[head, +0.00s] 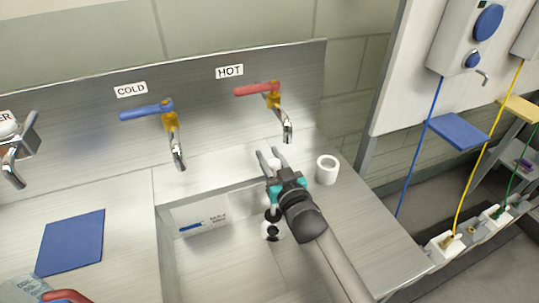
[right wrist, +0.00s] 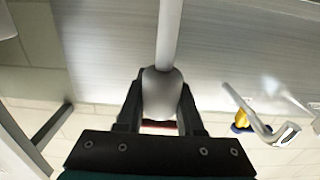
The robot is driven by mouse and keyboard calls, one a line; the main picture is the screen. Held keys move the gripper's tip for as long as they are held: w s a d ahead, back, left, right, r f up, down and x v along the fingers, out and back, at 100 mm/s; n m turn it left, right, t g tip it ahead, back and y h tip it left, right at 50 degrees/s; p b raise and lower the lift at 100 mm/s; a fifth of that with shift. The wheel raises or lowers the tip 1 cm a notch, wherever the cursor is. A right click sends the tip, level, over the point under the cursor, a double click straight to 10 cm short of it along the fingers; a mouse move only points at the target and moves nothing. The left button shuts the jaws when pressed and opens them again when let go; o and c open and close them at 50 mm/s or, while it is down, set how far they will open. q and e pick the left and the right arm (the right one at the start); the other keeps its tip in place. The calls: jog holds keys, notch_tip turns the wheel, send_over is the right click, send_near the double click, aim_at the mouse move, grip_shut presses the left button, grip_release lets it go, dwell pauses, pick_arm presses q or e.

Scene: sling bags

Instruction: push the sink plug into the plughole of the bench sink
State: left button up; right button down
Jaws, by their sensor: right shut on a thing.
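My right gripper (head: 271,158) is over the bench sink (head: 190,262), its fingers shut on a pale rounded knob (head: 274,164). In the right wrist view the knob (right wrist: 160,95) sits between both fingers, and a straight pale rod (right wrist: 169,35) runs from it out of the frame. The knob and rod look like the sink plug's handle. In the head view a small dark and white piece (head: 272,214) shows below the gripper. Just under it is a white ring with a dark centre (head: 272,232), which looks like the plughole. I cannot tell whether they touch. My left gripper is not in view.
The red-handled hot tap (head: 287,130) hangs close behind my right gripper. The blue-handled cold tap (head: 178,155) is further left. A white cup-like cylinder (head: 327,170) stands on the bench right of the gripper. A blue mat (head: 71,242) lies at left.

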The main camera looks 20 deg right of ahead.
notch_tip(320, 180, down, 4)
jog(key=b, duration=0.2)
jog(key=shift+b, duration=0.4)
jog(key=shift+p, duration=0.5)
dwell(1.3)
jog(key=shift+f+b, duration=1.35)
jog(key=shift+f, duration=0.45)
jog(key=shift+s+f, duration=0.15)
jog(key=shift+f, duration=0.05)
dwell(0.3)
jog(key=shift+r+p, duration=1.35)
jog(key=shift+r, duration=0.1)
